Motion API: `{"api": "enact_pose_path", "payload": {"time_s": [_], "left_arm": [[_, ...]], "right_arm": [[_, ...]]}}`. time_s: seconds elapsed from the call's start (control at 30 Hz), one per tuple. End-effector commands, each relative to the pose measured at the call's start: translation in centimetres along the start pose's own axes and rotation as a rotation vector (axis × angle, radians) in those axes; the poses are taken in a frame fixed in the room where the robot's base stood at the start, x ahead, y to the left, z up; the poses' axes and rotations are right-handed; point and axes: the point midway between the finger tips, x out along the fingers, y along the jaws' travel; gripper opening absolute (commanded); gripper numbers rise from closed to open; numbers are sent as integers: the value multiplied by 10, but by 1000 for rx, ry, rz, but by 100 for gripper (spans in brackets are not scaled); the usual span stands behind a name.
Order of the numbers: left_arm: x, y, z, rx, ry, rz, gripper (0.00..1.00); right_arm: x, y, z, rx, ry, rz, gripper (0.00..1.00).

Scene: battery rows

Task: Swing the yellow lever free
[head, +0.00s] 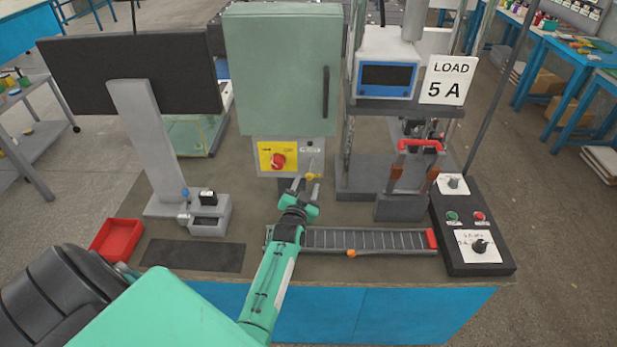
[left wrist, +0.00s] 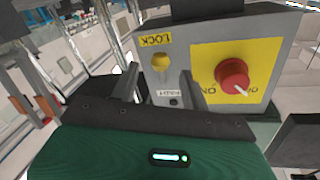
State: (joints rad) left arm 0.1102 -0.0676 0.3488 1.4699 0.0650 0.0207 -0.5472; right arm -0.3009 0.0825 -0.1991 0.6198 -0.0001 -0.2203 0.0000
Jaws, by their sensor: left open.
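The yellow lever (head: 311,177) sits on the front of the grey switch box (head: 318,152), below the green cabinet. In the left wrist view it shows as a rounded yellow knob (left wrist: 160,62) beside the LOCK label. My left gripper (head: 298,186) is open in front of the box, just below and left of the lever. In the left wrist view its two fingers (left wrist: 160,87) stand apart, with the knob showing beyond the gap between them. I cannot tell whether either finger touches it. My right gripper is not in view.
A red rotary switch (head: 278,161) on a yellow plate sits beside the lever; it is large in the left wrist view (left wrist: 233,76). A slotted rail (head: 370,241) lies under my left forearm's right side. A red tray (head: 117,239) and dark mat (head: 193,255) lie left.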

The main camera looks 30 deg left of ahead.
Motion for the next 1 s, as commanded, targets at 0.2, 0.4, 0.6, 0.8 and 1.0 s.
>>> {"api": "enact_pose_path", "payload": {"time_s": [0.2,0.4,0.6,0.8,1.0], "left_arm": [[27,0,-1,-1,0,0,46],[35,-1,0,-1,0,0,46],[35,0,0,0,0,0,46],[35,0,0,0,0,0,19],[35,1,1,-10,1,0,2]], "right_arm": [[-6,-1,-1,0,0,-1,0],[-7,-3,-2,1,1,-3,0],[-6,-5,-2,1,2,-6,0],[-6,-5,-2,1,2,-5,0],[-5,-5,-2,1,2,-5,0]]}}
